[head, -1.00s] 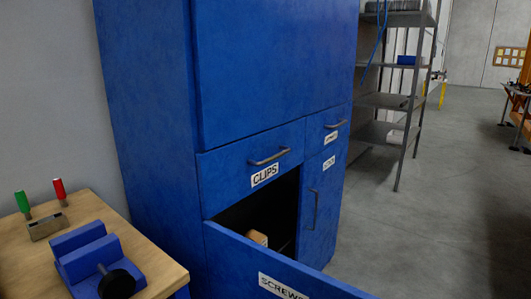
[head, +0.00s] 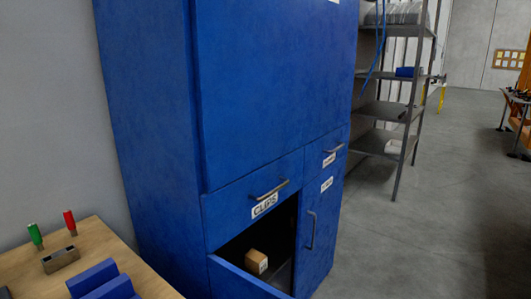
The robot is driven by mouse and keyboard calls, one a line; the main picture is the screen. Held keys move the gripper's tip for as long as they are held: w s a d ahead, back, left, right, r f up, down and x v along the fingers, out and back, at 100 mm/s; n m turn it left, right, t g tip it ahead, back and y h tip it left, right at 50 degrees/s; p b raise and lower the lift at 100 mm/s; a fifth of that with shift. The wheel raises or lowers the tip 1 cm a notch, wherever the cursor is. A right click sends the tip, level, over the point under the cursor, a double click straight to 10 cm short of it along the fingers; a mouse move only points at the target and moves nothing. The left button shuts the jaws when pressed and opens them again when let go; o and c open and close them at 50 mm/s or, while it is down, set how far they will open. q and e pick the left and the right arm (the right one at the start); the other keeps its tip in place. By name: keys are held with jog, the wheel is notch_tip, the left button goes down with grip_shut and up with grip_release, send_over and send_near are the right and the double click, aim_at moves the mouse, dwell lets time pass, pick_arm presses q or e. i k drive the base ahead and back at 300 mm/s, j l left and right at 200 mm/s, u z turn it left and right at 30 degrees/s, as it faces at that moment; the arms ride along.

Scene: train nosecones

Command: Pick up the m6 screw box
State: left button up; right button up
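Neither of my grippers is in view.
The blue cabinet (head: 258,90) fills the middle. A wooden workbench (head: 95,243) with a blue vise (head: 100,280) and green and red handled tools stands at the left. A metal shelf (head: 385,108) stands behind. Grey floor (head: 430,220) is open at the right.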

aim_at(254, 261)
jog(key=u, duration=2.35)
jog(key=k+l+z, duration=0.3)
jog(key=l, duration=0.25)
jog(key=k+l+z, duration=0.3)
jog(key=l, duration=0.35)
jog(key=k+l+z, duration=0.35)
jog(key=l, duration=0.4)
jog(key=k+l+z, duration=0.15)
jog(key=l, duration=0.2)
jog(key=i, duration=0.05)
